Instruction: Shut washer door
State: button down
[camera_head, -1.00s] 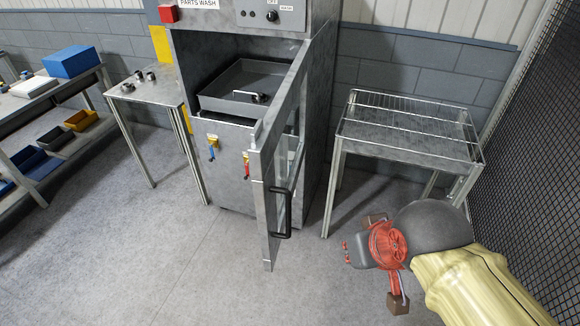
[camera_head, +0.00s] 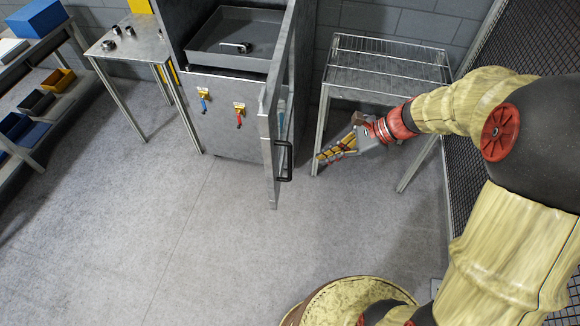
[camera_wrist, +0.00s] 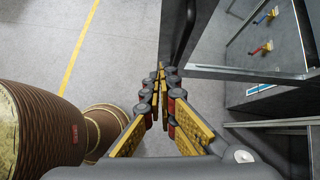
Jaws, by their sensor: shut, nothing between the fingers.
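The parts washer (camera_head: 222,130) stands at the back centre in the head view. Its door (camera_head: 270,150) is swung wide open and juts out toward me, seen nearly edge-on, with a black handle (camera_head: 285,162) on its right face. My gripper (camera_head: 320,160) is shut and empty, just right of the handle with a small gap in the picture; I cannot tell if they touch. In the wrist view my closed fingers (camera_wrist: 160,78) point toward the door (camera_wrist: 178,35), whose dark edge rises beyond them. A tray (camera_head: 237,45) with a metal part (camera_head: 236,47) sits inside the washer.
A wire-topped table (camera_head: 388,68) stands right of the washer, close behind my gripper. A mesh fence (camera_head: 490,50) runs along the right. A small table (camera_head: 127,44) and shelves with bins (camera_head: 37,101) are at left. The floor (camera_head: 140,230) in front of the door is clear.

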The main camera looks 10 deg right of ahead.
jog(key=m, duration=0.1)
send_near(274, 173)
notch_tip(274, 173, down, 3)
jog(key=d, duration=0.1)
jog(key=shift+w+a, duration=0.2)
jog(key=shift+a, duration=0.8)
jog(key=shift+w+a, duration=0.15)
jog(key=shift+a, duration=0.85)
